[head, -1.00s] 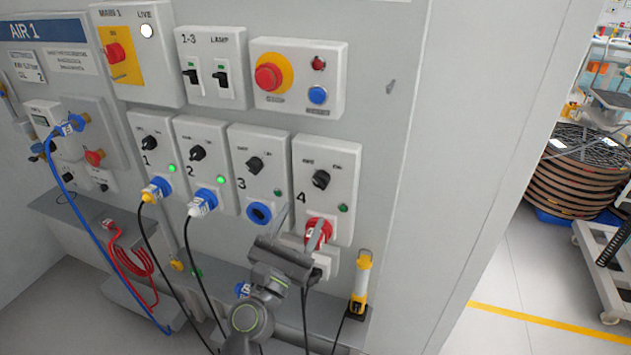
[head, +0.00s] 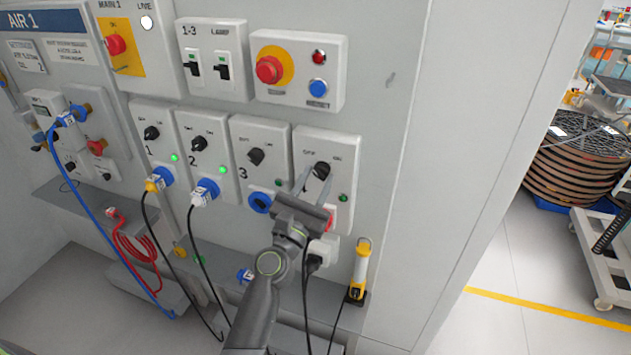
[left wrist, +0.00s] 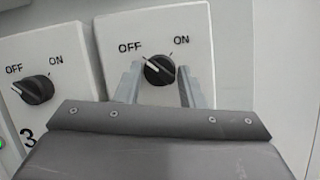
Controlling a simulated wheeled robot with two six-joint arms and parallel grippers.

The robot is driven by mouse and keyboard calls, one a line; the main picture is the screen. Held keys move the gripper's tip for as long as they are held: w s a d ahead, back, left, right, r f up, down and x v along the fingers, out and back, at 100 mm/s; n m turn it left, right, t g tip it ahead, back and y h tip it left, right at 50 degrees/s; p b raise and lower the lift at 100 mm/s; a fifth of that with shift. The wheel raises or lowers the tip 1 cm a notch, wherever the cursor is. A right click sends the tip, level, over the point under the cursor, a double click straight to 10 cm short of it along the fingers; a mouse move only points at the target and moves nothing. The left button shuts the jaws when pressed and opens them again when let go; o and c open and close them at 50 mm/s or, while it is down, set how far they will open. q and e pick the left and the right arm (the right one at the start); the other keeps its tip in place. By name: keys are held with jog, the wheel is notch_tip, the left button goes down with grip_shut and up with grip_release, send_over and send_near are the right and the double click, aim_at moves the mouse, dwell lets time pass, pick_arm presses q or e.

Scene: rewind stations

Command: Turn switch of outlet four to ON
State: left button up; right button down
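Outlet four (head: 343,150) is the rightmost of the row of outlet boxes on the wall panel. Its black rotary switch (head: 321,170) also shows in the left wrist view (left wrist: 159,70), with its white pointer line towards OFF. Its indicator (head: 344,197) is dark green, not bright. My left gripper (head: 314,180) is open, its two fingers either side of the switch; it shows in the left wrist view (left wrist: 155,83) too. I cannot tell whether the fingers touch the knob. The red socket of outlet four (head: 330,217) is mostly hidden behind the gripper. My right gripper is not in view.
Outlet three's switch (head: 256,156) is close to the left. Outlets one (head: 151,133) and two (head: 199,143) have bright green lights and plugged cables. A red emergency button (head: 269,69) sits above. A yellow lamp (head: 360,270) stands on the ledge at lower right.

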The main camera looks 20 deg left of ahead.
pick_arm(q)
jog(key=c, duration=0.5)
jog(key=shift+m, duration=0.4)
jog(key=m+h, duration=0.1)
jog(key=m, duration=0.1)
jog(key=m+g+h+p, duration=0.1)
jog(key=m, duration=0.1)
jog(key=shift+a+r+m+h, duration=0.15)
jog(key=shift+a+m+h, duration=0.05)
jog(key=shift+m+h, duration=0.2)
jog(key=m+g+h+p, duration=0.1)
jog(key=m, duration=0.2)
jog(key=m+g+p, duration=0.1)
jog(key=m, duration=0.2)
jog(key=shift+a+r+h+p, duration=0.1)
jog(key=shift+r+h+p, duration=0.05)
jog(key=shift+h+p, duration=0.25)
jog(key=m+g+p, duration=0.1)
jog(key=m, duration=0.1)
jog(key=m+g+p, duration=0.1)
jog(key=m+p, duration=0.1)
jog(key=m, duration=0.1)
jog(key=shift+r+m, duration=0.2)
jog(key=shift+m, duration=0.1)
jog(key=shift+m+g+p, duration=0.8)
jog(key=shift+m+p, duration=0.65)
jog(key=shift+m, duration=0.35)
